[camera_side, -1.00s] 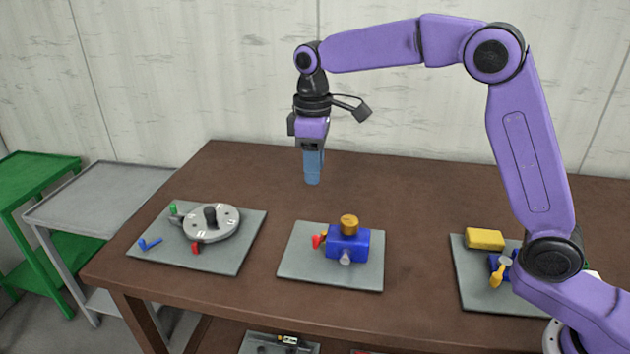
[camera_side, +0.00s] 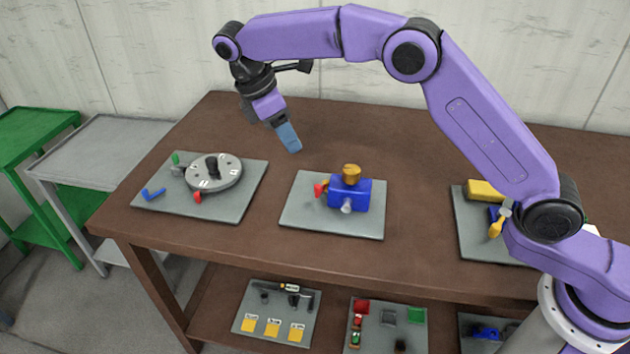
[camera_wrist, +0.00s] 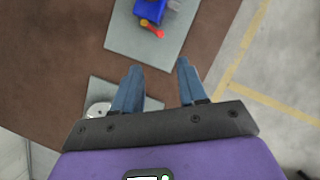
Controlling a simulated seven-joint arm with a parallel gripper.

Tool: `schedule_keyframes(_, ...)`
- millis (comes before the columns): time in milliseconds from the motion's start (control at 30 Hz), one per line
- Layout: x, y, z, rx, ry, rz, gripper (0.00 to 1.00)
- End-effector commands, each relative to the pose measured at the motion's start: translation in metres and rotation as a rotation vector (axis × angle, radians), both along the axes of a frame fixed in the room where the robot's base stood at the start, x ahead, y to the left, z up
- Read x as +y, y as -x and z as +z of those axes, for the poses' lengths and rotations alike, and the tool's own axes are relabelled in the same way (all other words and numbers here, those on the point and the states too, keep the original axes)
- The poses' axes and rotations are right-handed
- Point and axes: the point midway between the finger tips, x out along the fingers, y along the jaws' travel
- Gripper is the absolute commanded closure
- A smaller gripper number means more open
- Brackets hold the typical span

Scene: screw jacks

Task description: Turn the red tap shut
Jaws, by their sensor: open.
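The blue valve body (camera_side: 349,194) with a brass-coloured cap stands on the middle grey plate (camera_side: 300,216). The red tap (camera_side: 320,189) sticks out of its left side. In the wrist view the red tap (camera_wrist: 152,28) lies beyond my fingers, beside the blue body (camera_wrist: 148,10) near the top edge. My gripper (camera_side: 292,146) is in the air above the table, up and left of the tap. It is tilted, with its blue fingers pointing down and right. In the wrist view the fingers (camera_wrist: 157,70) are apart with nothing between them, clear of the tap.
A left plate (camera_side: 226,207) holds a grey disc (camera_side: 213,173) with a black knob, plus small red, green and blue parts. A right plate (camera_side: 472,236) holds a yellow block (camera_side: 485,190), partly behind my arm. Lower-shelf plates hold small parts. The table behind the middle plate is clear.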

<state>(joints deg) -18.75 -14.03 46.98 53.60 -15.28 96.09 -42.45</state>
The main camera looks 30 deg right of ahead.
Motion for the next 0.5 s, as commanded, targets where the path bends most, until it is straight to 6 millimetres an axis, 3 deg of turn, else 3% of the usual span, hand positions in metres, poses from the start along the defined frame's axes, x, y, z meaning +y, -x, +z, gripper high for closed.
schedule_keyframes(500, -0.033, 0.009, -0.079, 0.004, 0.002, -0.002, 0.58)
